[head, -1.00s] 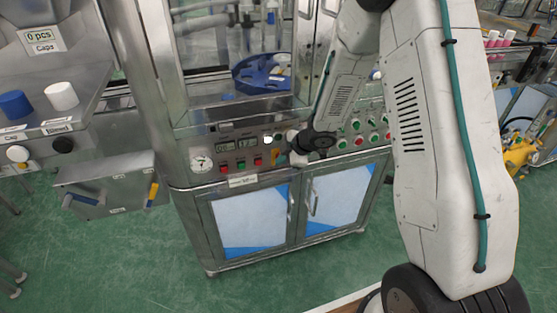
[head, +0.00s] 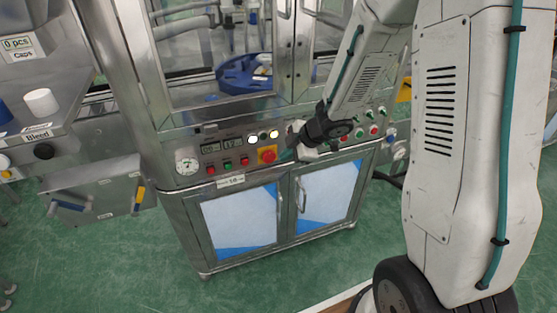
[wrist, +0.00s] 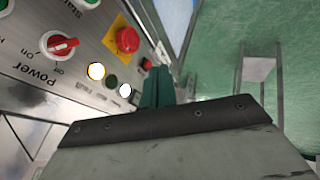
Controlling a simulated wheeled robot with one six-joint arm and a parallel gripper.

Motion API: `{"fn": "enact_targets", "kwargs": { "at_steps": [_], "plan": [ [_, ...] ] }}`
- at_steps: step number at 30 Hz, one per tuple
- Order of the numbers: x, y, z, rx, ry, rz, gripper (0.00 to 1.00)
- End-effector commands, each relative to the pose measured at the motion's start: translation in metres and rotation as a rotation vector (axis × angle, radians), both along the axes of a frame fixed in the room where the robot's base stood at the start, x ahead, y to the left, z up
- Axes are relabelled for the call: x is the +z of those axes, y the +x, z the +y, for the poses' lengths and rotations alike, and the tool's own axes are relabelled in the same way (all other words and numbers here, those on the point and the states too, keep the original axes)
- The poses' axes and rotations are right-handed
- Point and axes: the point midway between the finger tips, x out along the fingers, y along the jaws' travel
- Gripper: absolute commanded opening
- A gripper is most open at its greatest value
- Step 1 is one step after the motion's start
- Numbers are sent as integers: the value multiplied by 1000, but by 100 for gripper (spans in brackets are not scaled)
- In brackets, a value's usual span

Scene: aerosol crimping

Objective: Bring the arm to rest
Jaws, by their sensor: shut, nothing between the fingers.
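My arm (head: 445,140) comes down from the top right of the head view, and its dark wrist (head: 325,130) is in front of the machine's control panel. In the wrist view my gripper (wrist: 157,78) shows as dark teal fingers, shut and empty, close to the panel. In the head view the fingers are small and hard to make out. The panel (wrist: 75,30) carries a red emergency stop (wrist: 127,39) on a yellow base, a red power switch (wrist: 62,44) and two lit white lamps. I cannot tell whether the fingers touch it.
The steel machine (head: 190,215) has a blue round carrier (head: 240,80) behind its window frame. Green floor (head: 120,260) is open in front.

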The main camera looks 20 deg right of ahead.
Motion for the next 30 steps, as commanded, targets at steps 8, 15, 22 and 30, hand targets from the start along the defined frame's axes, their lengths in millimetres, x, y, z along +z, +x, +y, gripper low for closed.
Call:
{"fn": "enact_targets", "kwargs": {
  "at_steps": [8, 15, 22, 30],
  "plan": [
    [8, -5, -3, 2, 0, 1, 0],
    [7, -5, -3, 2, 0, 1, 0],
    [5, -5, -8, -11, -26, 4, 0],
    [6, -12, -85, -430, -243, 63, 0]
  ]
}}
